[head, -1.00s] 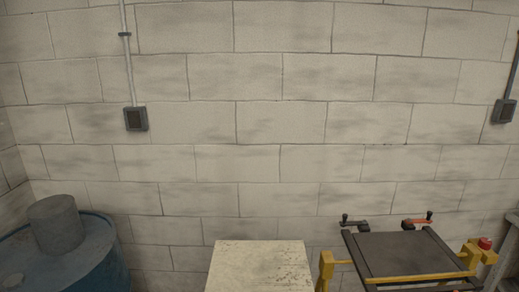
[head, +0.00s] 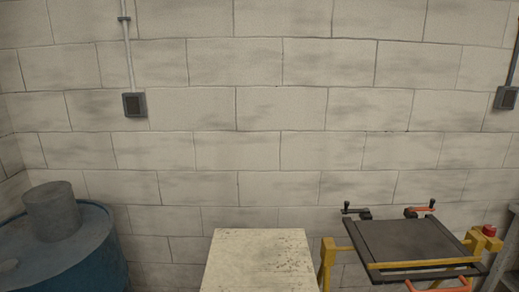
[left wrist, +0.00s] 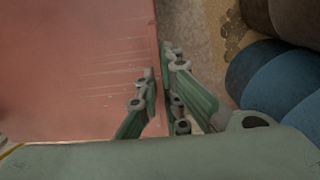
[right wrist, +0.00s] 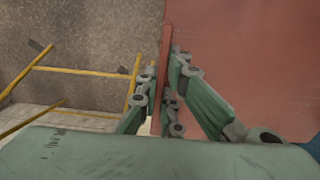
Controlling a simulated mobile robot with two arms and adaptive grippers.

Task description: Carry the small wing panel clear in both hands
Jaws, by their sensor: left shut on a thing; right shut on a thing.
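The small wing panel is a flat, scratched, dull red sheet. It fills the left of the left wrist view (left wrist: 70,60) and the right of the right wrist view (right wrist: 260,60). My left gripper (left wrist: 163,98) has its green fingers on both sides of one panel edge and is shut on it. My right gripper (right wrist: 160,95) is shut on another edge in the same way. The head view shows neither the panel nor my grippers. The panel's far parts are out of the wrist views.
In the head view a worn cream top (head: 262,262) stands at the lower middle. Right of it is a dark bench (head: 405,240) with yellow rails and clamp handles. A blue barrel (head: 95,250) carrying a grey can (head: 52,210) is at left. A block wall closes the back.

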